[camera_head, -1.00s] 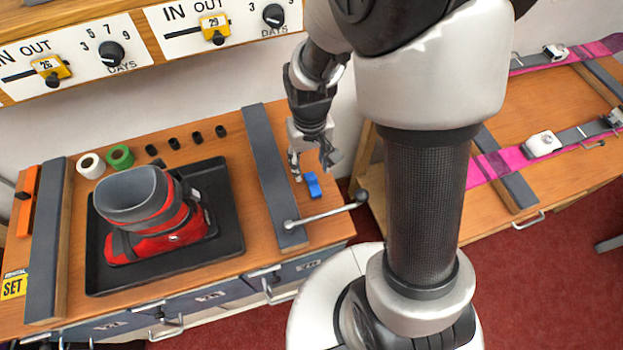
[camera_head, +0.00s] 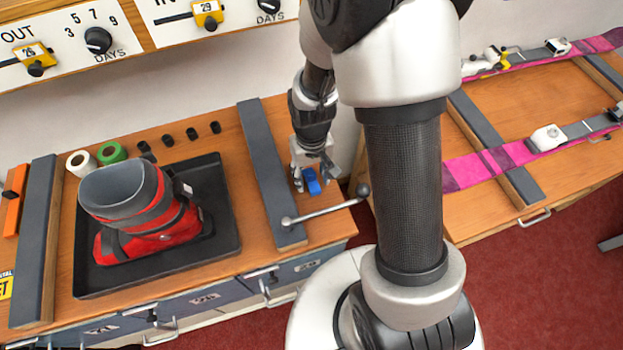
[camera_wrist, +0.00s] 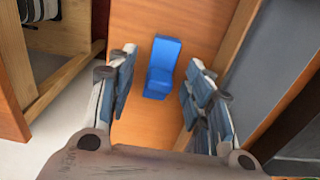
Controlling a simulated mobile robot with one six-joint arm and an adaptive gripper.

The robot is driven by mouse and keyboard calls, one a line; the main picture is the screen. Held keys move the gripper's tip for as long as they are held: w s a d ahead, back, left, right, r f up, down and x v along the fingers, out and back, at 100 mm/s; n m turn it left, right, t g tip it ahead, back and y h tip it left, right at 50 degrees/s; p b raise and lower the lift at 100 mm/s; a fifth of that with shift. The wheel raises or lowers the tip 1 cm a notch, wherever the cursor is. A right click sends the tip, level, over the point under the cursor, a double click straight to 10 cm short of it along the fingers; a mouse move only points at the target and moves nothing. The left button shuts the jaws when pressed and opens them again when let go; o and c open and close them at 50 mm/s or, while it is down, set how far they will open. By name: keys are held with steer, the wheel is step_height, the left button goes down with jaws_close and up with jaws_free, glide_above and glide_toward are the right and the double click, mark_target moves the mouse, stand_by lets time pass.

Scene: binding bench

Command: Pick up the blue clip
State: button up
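The blue clip (camera_head: 312,181) lies on the wooden bench top, right of a grey-topped rail, in the head view. In the wrist view the clip (camera_wrist: 161,68) is whole and unobstructed, on bare wood just beyond the fingertips and between their lines. My gripper (camera_head: 313,183) is at the clip, pointing down, its fingers on either side of it in the head view. I cannot tell the exact height of the fingertips above the bench.
The grey-topped rail (camera_head: 268,170) stands close left of the clip. A metal lever with a round knob (camera_head: 362,190) crosses in front. A red ski boot (camera_head: 140,215) sits in a black tray (camera_head: 225,235). Tape rolls (camera_head: 112,153) lie behind it.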

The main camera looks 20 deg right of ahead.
steer(key=c, duration=1.1)
steer(key=shift+o, duration=0.2)
